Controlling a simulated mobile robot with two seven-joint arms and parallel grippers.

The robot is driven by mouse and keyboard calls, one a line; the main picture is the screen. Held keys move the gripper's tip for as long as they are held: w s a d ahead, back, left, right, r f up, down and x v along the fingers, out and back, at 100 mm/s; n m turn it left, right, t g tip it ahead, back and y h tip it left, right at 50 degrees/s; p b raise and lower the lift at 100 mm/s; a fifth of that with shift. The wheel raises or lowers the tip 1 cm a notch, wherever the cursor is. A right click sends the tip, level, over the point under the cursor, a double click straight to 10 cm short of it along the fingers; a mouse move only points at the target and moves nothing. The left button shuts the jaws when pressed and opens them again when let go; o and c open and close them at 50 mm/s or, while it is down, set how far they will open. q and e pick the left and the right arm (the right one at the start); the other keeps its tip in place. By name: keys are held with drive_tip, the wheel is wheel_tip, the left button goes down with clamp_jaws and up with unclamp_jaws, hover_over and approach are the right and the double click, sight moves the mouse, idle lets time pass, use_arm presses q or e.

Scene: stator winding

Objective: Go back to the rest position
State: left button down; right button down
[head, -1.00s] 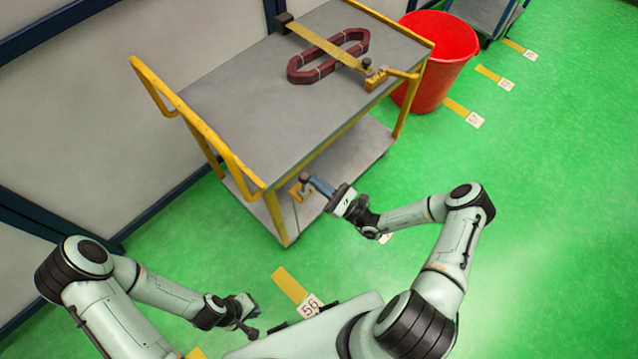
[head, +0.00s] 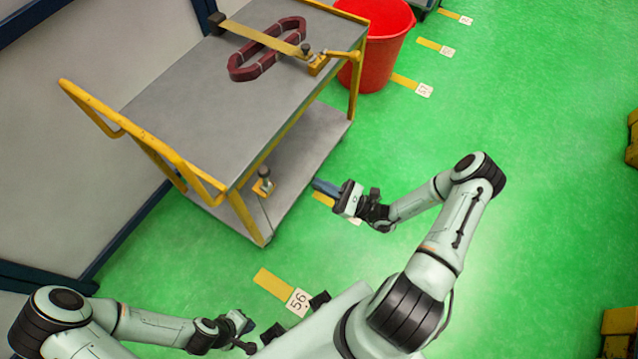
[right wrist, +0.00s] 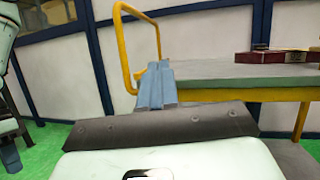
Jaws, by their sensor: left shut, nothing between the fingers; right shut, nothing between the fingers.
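My right gripper (head: 327,188) is shut and empty, held out over the green floor just right of the trolley's lower shelf in the head view. Its blue fingers (right wrist: 157,85) are together in the right wrist view, with the trolley beyond them. My left gripper (head: 247,328) is low at the left in the head view, near my body, shut with nothing seen in it. The trolley (head: 180,112) has a grey top and yellow handles. A dark red oval coil (head: 243,72) lies on its top under a yellow bar (head: 262,39).
A red bin (head: 380,50) stands behind the trolley. A clamp knob (head: 264,174) is at the trolley's lower shelf. A floor marker numbered 56 (head: 298,301) lies in front of me. Yellow objects (head: 620,330) stand at the right edge. The green floor to the right is largely clear.

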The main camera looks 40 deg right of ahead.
idle(0.3)
drive_tip(key=s+a+f+n+g+y, duration=0.2)
drive_tip(key=s+a+f+n+g, duration=0.15)
drive_tip(key=a+g, duration=0.35)
drive_tip(key=s+a+f+n+g+y, duration=0.3)
drive_tip(key=s+a+n+g, duration=0.25)
drive_tip(key=a, duration=0.25)
drive_tip(key=s+a+f+n+g+h, duration=0.2)
drive_tip(key=s+f+n+g+h, duration=0.65)
drive_tip(key=s+g, duration=0.2)
drive_tip(key=w+d+f+n+t+h, duration=0.3)
drive_tip(key=d+f+n+t+h, duration=0.1)
drive_tip(key=n+h, duration=0.1)
drive_tip(key=shift+d+n, duration=0.2)
drive_tip(key=shift+n, duration=0.55)
